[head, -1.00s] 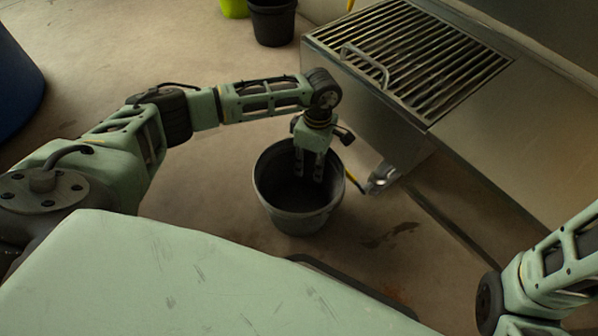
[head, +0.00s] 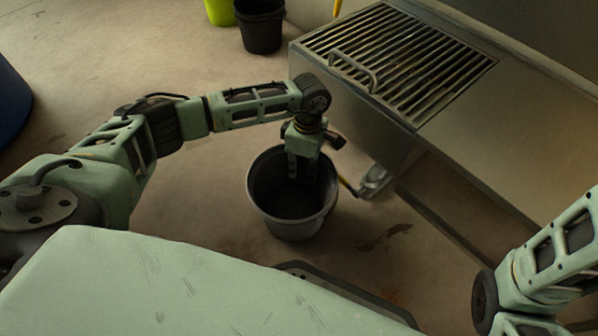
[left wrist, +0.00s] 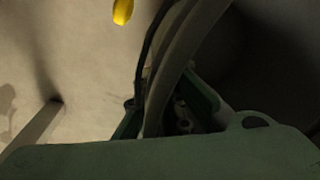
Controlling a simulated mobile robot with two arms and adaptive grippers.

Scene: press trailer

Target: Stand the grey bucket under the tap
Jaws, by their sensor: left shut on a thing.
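The grey bucket (head: 292,228) stands upright, open side up, on or just above the floor; I cannot tell which. My left gripper (head: 302,172) reaches down at its far right rim and is shut on it. The left wrist view shows the bucket's curved rim (left wrist: 185,65) between the fingers, with the dark inside to the right. The tap (head: 374,180), a small metal fitting with a yellow lever, is low by the steel trough, just right of the bucket. The bucket is beside it, with a small gap in the picture. My right gripper is out of view.
The steel trough (head: 462,133) with a slatted grille (head: 400,55) fills the upper right. A black bucket (head: 261,28) and a lime-green one (head: 219,10) stand at the back. A blue barrel (head: 12,105) is at the far left. Floor left of the bucket is clear.

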